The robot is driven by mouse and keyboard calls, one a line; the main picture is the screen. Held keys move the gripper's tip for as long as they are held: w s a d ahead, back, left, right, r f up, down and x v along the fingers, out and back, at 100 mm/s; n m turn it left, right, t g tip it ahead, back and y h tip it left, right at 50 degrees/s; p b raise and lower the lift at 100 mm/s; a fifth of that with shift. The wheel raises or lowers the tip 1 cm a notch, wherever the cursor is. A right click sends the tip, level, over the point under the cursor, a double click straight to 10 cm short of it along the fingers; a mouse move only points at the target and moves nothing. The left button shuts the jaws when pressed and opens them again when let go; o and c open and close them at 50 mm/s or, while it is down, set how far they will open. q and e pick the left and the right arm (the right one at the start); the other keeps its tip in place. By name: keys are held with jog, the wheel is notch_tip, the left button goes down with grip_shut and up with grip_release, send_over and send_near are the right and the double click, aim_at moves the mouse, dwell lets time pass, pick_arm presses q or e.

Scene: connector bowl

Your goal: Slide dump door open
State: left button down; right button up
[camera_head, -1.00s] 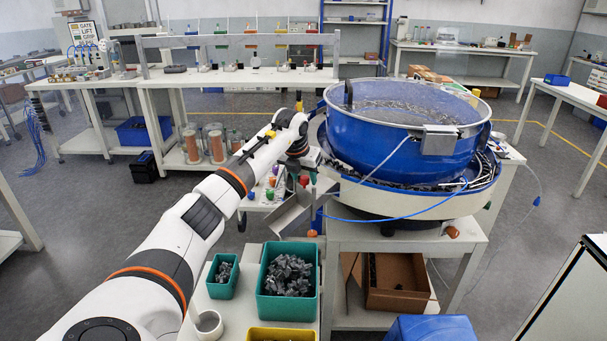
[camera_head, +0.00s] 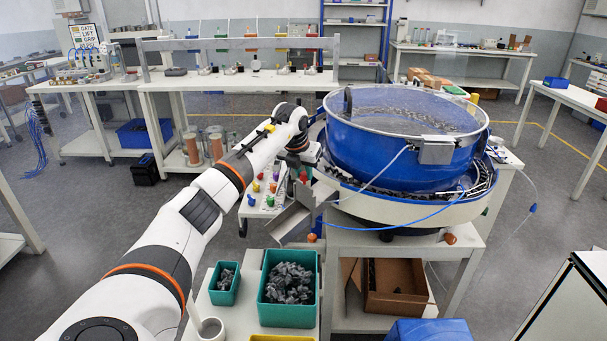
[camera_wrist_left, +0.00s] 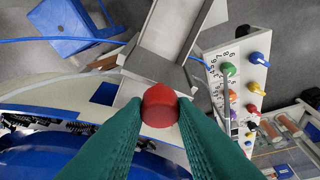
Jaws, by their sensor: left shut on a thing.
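My left gripper (camera_wrist_left: 158,108) is shut on a red knob (camera_wrist_left: 159,104) at the inner end of the grey metal chute (camera_wrist_left: 178,35). The knob sits between the green fingertips. In the head view the gripper (camera_head: 304,172) is at the left rim of the blue bowl feeder (camera_head: 400,158), just above the chute (camera_head: 288,222), and the wrist partly hides it. The dump door itself is hard to make out behind the knob and fingers. My right gripper is not in view.
A green bin (camera_head: 265,306) of grey parts stands below the chute, with a smaller green bin (camera_head: 213,292) left of it. A panel of coloured knobs (camera_head: 262,195) stands close behind the gripper. A blue hose (camera_head: 385,228) crosses the feeder's front.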

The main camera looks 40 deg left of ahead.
pick_arm(q)
jog(key=shift+r, duration=0.1)
jog(key=c, duration=1.2)
grip_release()
jog(key=shift+o, duration=0.2)
jog(key=b+v, duration=0.2)
jog(key=v, duration=1)
